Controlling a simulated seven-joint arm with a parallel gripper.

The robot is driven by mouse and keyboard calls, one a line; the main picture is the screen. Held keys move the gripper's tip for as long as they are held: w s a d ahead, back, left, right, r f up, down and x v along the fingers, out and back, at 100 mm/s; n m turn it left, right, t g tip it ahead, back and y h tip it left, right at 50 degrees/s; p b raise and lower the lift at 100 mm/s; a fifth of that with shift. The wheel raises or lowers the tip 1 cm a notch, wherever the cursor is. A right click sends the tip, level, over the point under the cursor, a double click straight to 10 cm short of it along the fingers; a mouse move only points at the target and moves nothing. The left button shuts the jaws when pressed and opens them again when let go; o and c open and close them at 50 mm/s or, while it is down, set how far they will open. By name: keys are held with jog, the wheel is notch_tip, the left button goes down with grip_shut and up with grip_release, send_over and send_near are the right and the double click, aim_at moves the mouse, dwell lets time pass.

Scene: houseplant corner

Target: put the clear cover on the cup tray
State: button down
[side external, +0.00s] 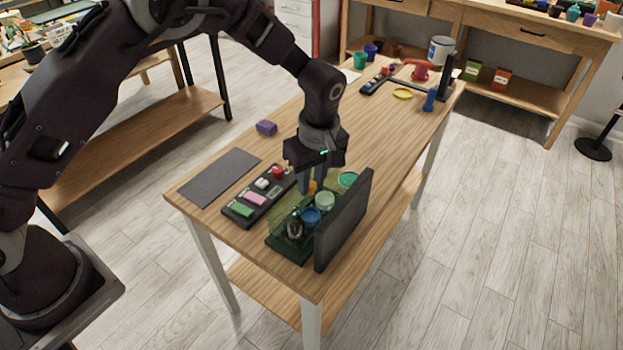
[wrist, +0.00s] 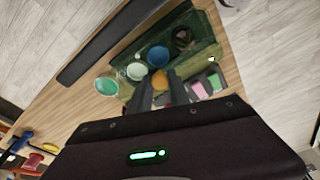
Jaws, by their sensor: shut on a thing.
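The cup tray (side external: 290,250) is a dark green tray near the front corner of the wooden table. In and around it are a blue cup (side external: 311,216), a pale green cup (side external: 325,200), a teal cup (side external: 348,179), a dark cup (side external: 294,229) and an orange cup (wrist: 160,82). The clear cover (side external: 284,216) shows as a green-tinted see-through sheet over the tray area. My gripper (side external: 312,188) points down there, its fingers (wrist: 166,93) shut on the cover. The exact grip and whether the cover rests on the tray cannot be told.
An upright dark panel (side external: 343,222) stands close along the tray's right side. A dark strip with coloured blocks (side external: 258,200) lies on the left, beside a grey mat (side external: 219,176). A purple block (side external: 266,128) sits behind. The table's middle (side external: 320,110) has free room.

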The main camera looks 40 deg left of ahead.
jog(key=shift+f, duration=0.1)
jog(key=c, duration=1.1)
grip_release()
jog(key=shift+c, duration=0.2)
jog(key=o, duration=0.5)
jog(key=shift+r, duration=3.5)
